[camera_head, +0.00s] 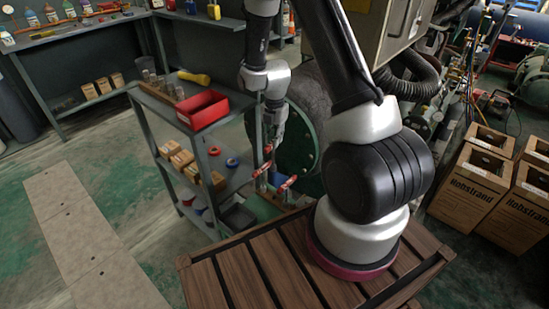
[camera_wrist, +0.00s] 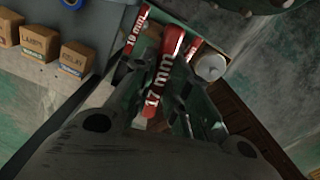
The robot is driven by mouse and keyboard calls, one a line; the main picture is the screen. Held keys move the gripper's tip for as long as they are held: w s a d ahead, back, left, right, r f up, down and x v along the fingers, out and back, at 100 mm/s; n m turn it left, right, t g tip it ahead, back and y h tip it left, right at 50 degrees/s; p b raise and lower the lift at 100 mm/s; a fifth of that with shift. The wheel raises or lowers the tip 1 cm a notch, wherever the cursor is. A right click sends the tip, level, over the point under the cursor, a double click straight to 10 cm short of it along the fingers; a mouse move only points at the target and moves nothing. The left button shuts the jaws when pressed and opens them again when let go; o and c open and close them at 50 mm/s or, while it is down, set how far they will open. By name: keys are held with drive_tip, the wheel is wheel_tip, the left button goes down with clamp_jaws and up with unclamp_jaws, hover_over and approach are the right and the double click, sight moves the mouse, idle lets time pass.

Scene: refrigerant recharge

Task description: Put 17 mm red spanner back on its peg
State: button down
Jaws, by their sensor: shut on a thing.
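The red spanner marked "17 mm" (camera_wrist: 160,75) lies between the fingers of my gripper (camera_wrist: 163,98) in the wrist view, and the fingers are shut on it. Its rounded red end points up in that picture. A second red spanner marked "19 mm" (camera_wrist: 137,30) shows just left of it. In the head view my gripper (camera_head: 271,138) points down beside the grey shelf rack, with red pieces (camera_head: 287,184) just below it. I cannot tell there which red piece is the held spanner. No bare peg can be made out clearly.
The grey shelf rack (camera_head: 185,125) stands left of my gripper, with a red bin (camera_head: 202,109) on top and small cardboard boxes (camera_wrist: 77,58) lower down. A green-flanged tank (camera_head: 297,140) is close behind. Large cartons (camera_head: 467,187) stand at the right.

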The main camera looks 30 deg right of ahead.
sight(275, 165)
drive_tip(key=shift+n, duration=0.7)
drive_tip(key=f, duration=0.9)
drive_tip(key=shift+s+f, duration=0.15)
drive_tip(key=shift+s, duration=0.05)
drive_tip(key=shift+f, duration=2.6)
drive_tip(key=shift+f, duration=0.15)
drive_tip(key=shift+f, duration=1.05)
drive_tip(key=c, duration=1.3)
unclamp_jaws()
drive_tip(key=shift+f, duration=0.1)
